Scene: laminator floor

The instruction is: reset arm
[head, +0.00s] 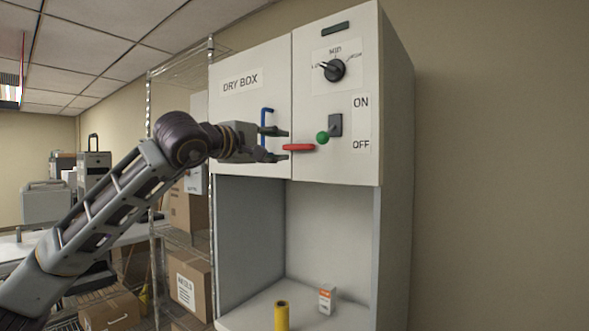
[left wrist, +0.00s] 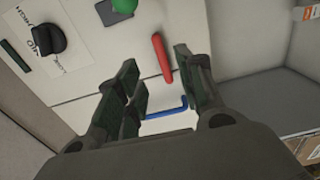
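My left gripper (head: 277,145) is open in front of the upper part of the dry box (head: 240,102), near the seam between its door and control panel. In the left wrist view, the gripper (left wrist: 160,80) has its fingers apart with nothing clearly held between them. The red handle (head: 299,147) lies just beyond the fingertips, and it shows close to one finger in the left wrist view (left wrist: 162,58); I cannot tell whether they touch. The blue door handle (head: 264,126) is behind the gripper, partly hidden. My right gripper is in neither view.
The panel has a black knob (head: 334,70) and a switch with a green ball (head: 322,137) between ON and OFF labels. A yellow cylinder (head: 281,316) and a small box (head: 327,299) stand in the open lower bay. A wire shelf with cartons (head: 190,284) is at left.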

